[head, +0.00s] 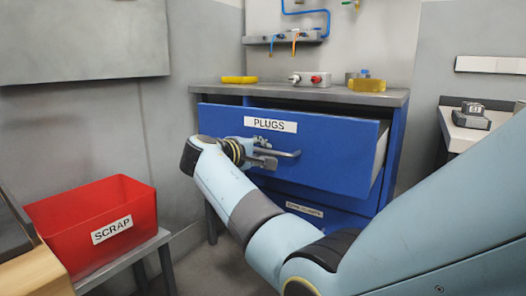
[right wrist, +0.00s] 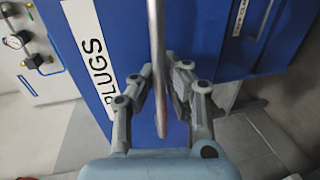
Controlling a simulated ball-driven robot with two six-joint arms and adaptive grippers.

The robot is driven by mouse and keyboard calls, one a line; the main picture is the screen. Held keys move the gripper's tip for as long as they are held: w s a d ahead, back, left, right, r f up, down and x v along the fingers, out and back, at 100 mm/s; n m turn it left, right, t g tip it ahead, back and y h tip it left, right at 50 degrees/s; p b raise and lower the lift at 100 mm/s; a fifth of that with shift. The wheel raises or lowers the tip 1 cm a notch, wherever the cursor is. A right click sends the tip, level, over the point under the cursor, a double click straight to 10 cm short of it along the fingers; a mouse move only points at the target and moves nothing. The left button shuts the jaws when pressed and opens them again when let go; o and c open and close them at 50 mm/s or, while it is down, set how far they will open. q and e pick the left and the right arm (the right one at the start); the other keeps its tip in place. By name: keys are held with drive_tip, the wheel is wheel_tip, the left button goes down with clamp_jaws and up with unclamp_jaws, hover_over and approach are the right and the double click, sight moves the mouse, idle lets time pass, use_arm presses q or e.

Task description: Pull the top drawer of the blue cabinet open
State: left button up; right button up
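The blue cabinet (head: 397,150) has its top drawer (head: 315,160), labelled PLUGS, standing well out from the body. The drawer's side wall shows at its right end. The drawer's bar handle (head: 288,154) also shows in the right wrist view (right wrist: 157,45). My right gripper (head: 264,157) is at the handle's left part, in front of the drawer face. In the right wrist view its fingers (right wrist: 160,85) stand on both sides of the bar, with a small gap visible on each side. My left gripper is not in view.
A lower drawer (head: 305,209) sits beneath, partly hidden by my right arm. The worktop (head: 300,92) carries a yellow item (head: 239,79) and small fittings. A red SCRAP bin (head: 95,220) stands on a low stand at left. A side bench (head: 455,135) is at right.

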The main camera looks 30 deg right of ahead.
drive_tip(key=o, duration=0.4)
drive_tip(key=shift+s+a, duration=0.1)
drive_tip(key=shift+a, duration=0.15)
drive_tip(key=v, duration=0.7)
